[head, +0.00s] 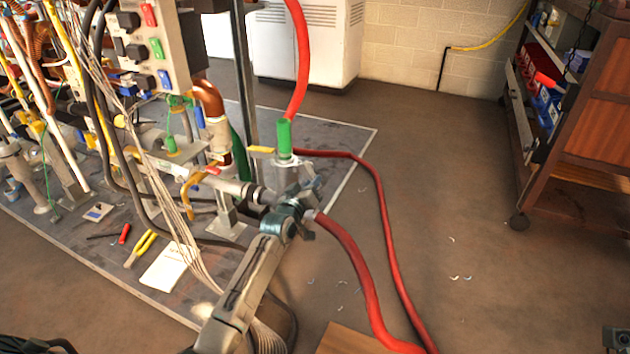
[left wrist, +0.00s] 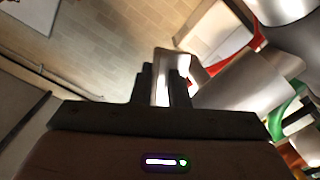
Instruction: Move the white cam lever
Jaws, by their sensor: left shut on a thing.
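My left gripper (head: 297,200) is at the grey metal pipe coupling near the right end of the piping. In the left wrist view, its two dark fingers (left wrist: 163,92) are shut on the white cam lever (left wrist: 162,66), a pale piece that passes up between them. The lever meets a light metal fitting (left wrist: 240,80) at the right. In the head view, the gripper and fitting hide most of the lever, so I cannot make out its angle there.
A green collar (head: 284,138) with a red hose (head: 301,50) stands just above the gripper. Another red hose (head: 350,260) runs down to the right. A brown shelf cart (head: 585,120) stands at the far right. The floor between is mostly clear.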

